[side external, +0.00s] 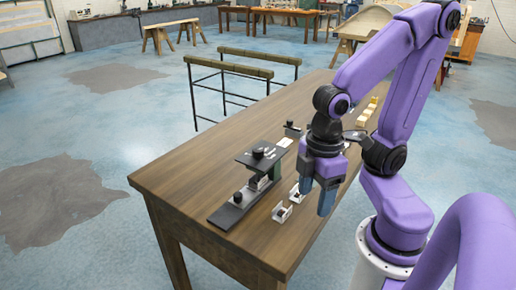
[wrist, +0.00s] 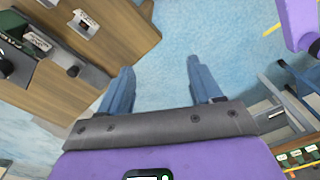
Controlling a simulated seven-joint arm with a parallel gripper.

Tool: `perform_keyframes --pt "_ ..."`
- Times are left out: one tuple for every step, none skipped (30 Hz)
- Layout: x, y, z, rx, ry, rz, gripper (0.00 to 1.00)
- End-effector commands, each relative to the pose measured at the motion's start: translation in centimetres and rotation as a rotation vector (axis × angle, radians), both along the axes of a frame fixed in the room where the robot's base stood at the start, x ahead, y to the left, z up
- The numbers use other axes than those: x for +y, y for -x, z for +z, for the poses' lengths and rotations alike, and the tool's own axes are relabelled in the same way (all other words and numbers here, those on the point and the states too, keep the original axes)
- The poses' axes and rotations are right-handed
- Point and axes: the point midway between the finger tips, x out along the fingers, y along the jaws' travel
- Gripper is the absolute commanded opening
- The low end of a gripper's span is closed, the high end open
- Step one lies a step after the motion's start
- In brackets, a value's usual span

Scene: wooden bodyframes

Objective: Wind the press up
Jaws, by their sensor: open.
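The press (side external: 262,158) stands on the wooden table, with a dark top plate, a black knob on top, a green column and a long dark base with a second knob. My gripper (side external: 316,200) is open and empty, pointing down to the right of the press and apart from it, by the table's right edge. In the wrist view the gripper's blue fingers (wrist: 160,68) are spread with only blue floor between them. Part of the press (wrist: 30,46) shows at the upper left there, cut off by the frame edge.
Two small white brackets lie on the table (side external: 175,176) between press and gripper; the nearer bracket (side external: 283,213) is close to the right edge. A small dark part (side external: 292,130) and wooden blocks (side external: 367,113) lie farther back. The table's left side is clear.

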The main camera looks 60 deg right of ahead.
Motion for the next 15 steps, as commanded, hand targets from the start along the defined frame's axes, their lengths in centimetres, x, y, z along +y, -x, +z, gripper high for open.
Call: perform_keyframes --pt "0.2 -1.0 0.3 0.000 -0.001 -0.062 0.64" --pt "0.3 -1.7 0.6 0.000 -0.001 -0.106 0.64" --pt "0.4 -2.7 0.9 0.002 0.000 -0.171 0.64" --pt "0.5 -3.5 1.2 0.003 0.000 -0.223 0.64" --pt "0.5 -4.3 1.4 0.003 0.000 -0.279 0.64" --pt "0.5 -5.5 1.8 0.006 0.001 -0.352 0.64" --pt "0.5 -6.3 2.1 0.006 0.000 -0.408 0.64" --pt "0.3 -7.2 2.3 0.007 0.002 -0.463 0.64" --pt "0.2 -8.3 2.7 0.009 0.002 -0.534 0.64" --pt "0.0 -9.2 3.0 0.009 0.001 -0.588 0.64" --pt "-0.2 -10.0 3.2 0.010 0.003 -0.643 0.64" --pt "-0.5 -11.2 3.5 0.011 0.002 -0.715 0.64" --pt "-0.8 -12.0 3.8 0.012 0.002 -0.770 0.64" --pt "-1.1 -12.8 4.0 0.013 0.003 -0.825 0.64" --pt "-1.5 -13.9 4.4 0.014 0.002 -0.898 0.64"
